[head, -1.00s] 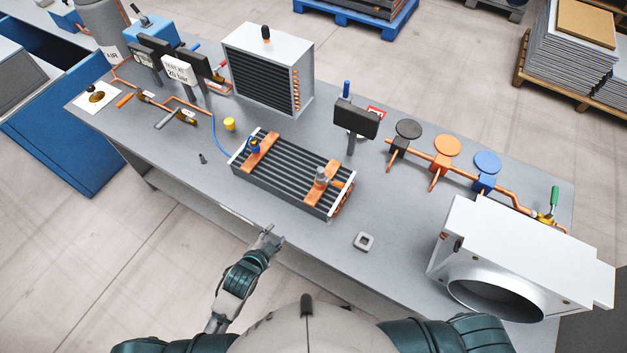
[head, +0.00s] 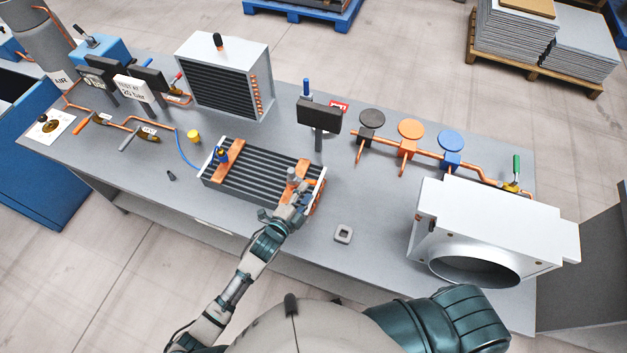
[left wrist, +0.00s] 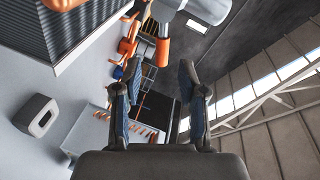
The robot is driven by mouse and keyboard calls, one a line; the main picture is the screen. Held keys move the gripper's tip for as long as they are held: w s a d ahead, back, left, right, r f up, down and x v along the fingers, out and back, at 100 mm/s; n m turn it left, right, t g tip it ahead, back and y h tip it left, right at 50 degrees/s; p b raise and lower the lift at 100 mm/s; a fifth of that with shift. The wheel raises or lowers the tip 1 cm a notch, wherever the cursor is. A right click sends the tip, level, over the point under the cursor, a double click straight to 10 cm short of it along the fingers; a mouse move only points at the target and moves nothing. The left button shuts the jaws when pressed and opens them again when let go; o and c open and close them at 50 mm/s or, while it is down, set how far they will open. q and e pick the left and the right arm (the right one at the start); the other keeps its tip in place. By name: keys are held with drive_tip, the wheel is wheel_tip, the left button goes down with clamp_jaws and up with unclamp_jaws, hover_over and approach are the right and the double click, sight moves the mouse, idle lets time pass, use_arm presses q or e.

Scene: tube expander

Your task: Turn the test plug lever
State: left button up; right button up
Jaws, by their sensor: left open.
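The finned coil (head: 252,177) lies flat on the bench with an orange bracket near each end. A grey plug fitting (head: 293,174) stands at its right end, with orange-copper parts beside it. A blue fitting (head: 220,154) is on its left end. My left gripper (head: 291,207) is over the near right corner of the coil, close to the grey plug and partly hiding that end. In the left wrist view the gripper (left wrist: 158,98) is open with nothing between its fingers. A grey cylinder and orange part (left wrist: 161,48) show beyond the fingers. I cannot clearly make out the lever. My right gripper is out of view.
A square grey ring (head: 343,234) lies right of my left gripper. A white duct box (head: 490,225) fills the bench's right end. A black display (head: 318,113), an upright finned unit (head: 222,75) and a copper manifold with coloured discs (head: 410,130) stand behind.

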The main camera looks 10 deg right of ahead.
sight(312, 181)
use_arm(q)
drive_tip(key=shift+x, duration=2.7)
drive_tip(key=shift+w, duration=0.1)
